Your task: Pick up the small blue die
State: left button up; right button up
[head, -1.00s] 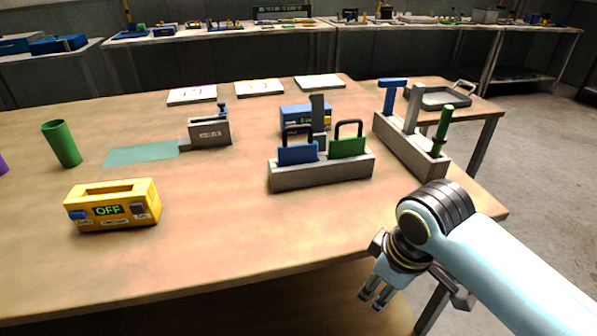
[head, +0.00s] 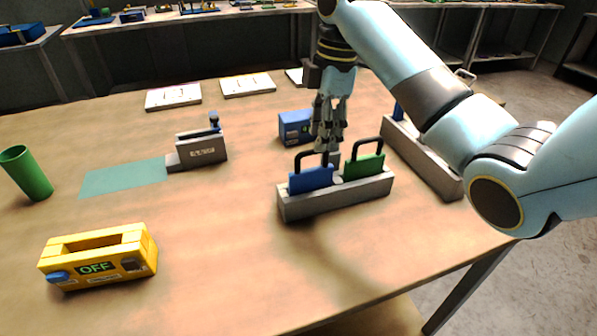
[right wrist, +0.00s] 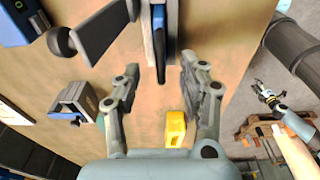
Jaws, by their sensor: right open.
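The blue die (head: 311,179) is a small flat plate with a black loop handle. It stands upright in the left part of a grey rack (head: 340,199), beside a green die (head: 364,166). In the right wrist view the blue die (right wrist: 158,42) shows edge-on, ahead of the gap between my fingers. My right gripper (head: 328,146) is open and empty, pointing down just above and behind the rack in the head view. It also shows in the right wrist view (right wrist: 160,72). My left gripper (right wrist: 264,91) appears small in the right wrist view; its jaw state is unclear.
A blue box (head: 295,127) stands behind the rack. A second grey rack (head: 425,160) is partly hidden by my right arm. A grey press (head: 203,149), a yellow switch box (head: 100,257) reading OFF and a green cylinder (head: 27,173) stand left.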

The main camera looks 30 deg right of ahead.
aim_at(312, 169)
jog(key=shift+s+a+f, duration=0.1)
jog(key=shift+a+f, duration=0.05)
jog(key=shift+f, duration=0.45)
jog(key=shift+s+a+f, duration=0.1)
jog(key=shift+f, duration=0.5)
notch_tip(312, 169, down, 2)
jog(key=shift+a, duration=0.1)
jog(key=shift+w+f, duration=0.15)
jog(key=shift+f, duration=0.15)
jog(key=f, duration=0.2)
jog(key=a+f, duration=0.1)
jog(key=f, duration=0.1)
jog(key=shift+w+a+f+p, duration=0.1)
jog(key=shift+w+f+p, duration=0.15)
jog(key=shift+p, duration=0.15)
jog(key=shift+f, duration=0.25)
jog(key=c, duration=0.4)
pick_arm(q)
jog(key=shift+s+a+r, duration=0.15)
jog(key=shift+s+r, duration=0.25)
jog(key=shift+s, duration=0.3)
pick_arm(e)
grip_shut()
jog(key=shift+r, duration=0.1)
